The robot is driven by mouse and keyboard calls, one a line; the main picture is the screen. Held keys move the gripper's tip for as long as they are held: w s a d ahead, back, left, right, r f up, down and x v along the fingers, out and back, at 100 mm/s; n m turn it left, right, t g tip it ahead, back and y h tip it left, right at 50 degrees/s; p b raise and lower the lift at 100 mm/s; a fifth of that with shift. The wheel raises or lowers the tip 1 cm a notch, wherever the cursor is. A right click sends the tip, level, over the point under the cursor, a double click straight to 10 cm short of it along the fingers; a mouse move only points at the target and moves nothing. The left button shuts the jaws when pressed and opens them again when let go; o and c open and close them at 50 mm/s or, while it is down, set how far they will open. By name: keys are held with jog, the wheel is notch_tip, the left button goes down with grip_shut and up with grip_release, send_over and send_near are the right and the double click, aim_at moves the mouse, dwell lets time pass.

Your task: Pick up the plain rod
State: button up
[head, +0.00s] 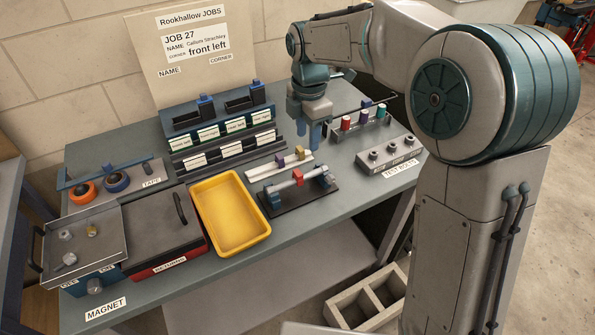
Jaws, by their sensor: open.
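My gripper (309,132) points down with its two teal fingers apart and nothing visible between them. It is over the back middle of the bench, right of the labelled racks and behind a small white rail. I cannot tell for certain whether this is the plain rod.
A yellow tray (264,233) is left of the stand. The white rail (262,173) carries small purple and yellow pieces. A rack (352,139) with coloured knobs and a grey test-bolts block (399,150) stand at right. A red-sided box (200,250) and metal tray (112,255) fill the left.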

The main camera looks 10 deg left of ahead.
send_over(307, 174)
notch_tip(307, 174, down, 7)
jog(key=shift+w+r, duration=0.1)
jog(key=shift+f+p, duration=0.65)
jog(key=shift+f, duration=2.05)
grip_shut()
